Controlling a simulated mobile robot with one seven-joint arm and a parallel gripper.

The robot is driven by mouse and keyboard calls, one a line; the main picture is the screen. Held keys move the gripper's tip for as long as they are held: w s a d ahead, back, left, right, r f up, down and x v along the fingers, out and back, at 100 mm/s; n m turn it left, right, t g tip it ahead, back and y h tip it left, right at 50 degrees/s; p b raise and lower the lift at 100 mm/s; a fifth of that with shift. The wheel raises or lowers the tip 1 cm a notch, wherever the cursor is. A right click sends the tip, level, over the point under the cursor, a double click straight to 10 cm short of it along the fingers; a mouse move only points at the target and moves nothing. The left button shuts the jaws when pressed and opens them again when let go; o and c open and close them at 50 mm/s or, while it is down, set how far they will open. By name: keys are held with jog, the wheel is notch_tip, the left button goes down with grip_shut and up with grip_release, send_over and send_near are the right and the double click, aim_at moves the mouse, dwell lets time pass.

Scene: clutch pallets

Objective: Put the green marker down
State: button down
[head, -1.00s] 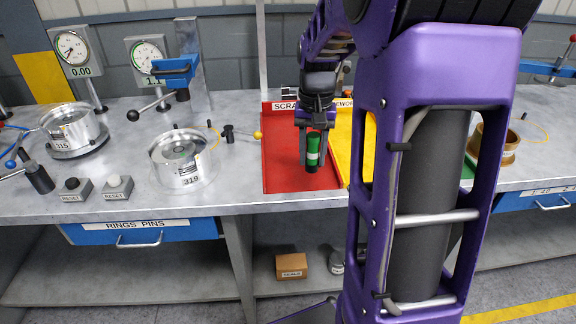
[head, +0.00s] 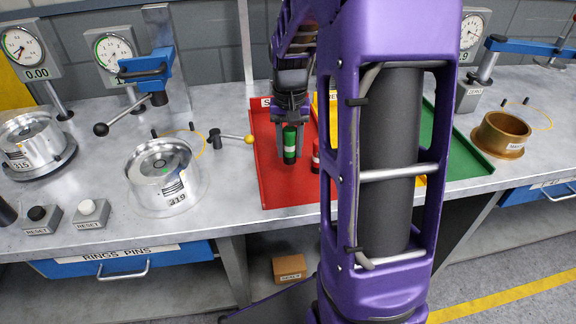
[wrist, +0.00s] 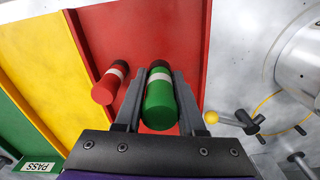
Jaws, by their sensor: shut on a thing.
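The green marker (head: 290,143), with a white band and a dark end, is between the fingers of my gripper (head: 290,150), which is shut on it. In the head view it hangs upright over the red tray (head: 276,190). The wrist view also shows the green marker (wrist: 160,98) between both fingers, with the red tray (wrist: 150,30) behind it. Whether its lower end touches the tray floor I cannot tell. A red marker (wrist: 110,84) with a white band is in the red tray beside my gripper; in the head view (head: 316,157) my arm partly covers it.
A yellow tray (wrist: 45,60) and a green tray (head: 470,160) adjoin the red one. A clutch (head: 165,178) marked 319 and a lever with a yellow knob (head: 249,139) stand left of the red tray. A brown ring (head: 502,133) sits at right.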

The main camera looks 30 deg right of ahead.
aim_at(290, 129)
jog(key=shift+f, duration=2.7)
jog(key=shift+b, duration=0.3)
jog(key=shift+f, duration=0.2)
jog(key=c, duration=0.5)
grip_release()
jog(key=shift+r, duration=0.1)
notch_tip(290, 129, up, 12)
jog(key=shift+r+p, duration=0.15)
jog(key=shift+p, duration=0.65)
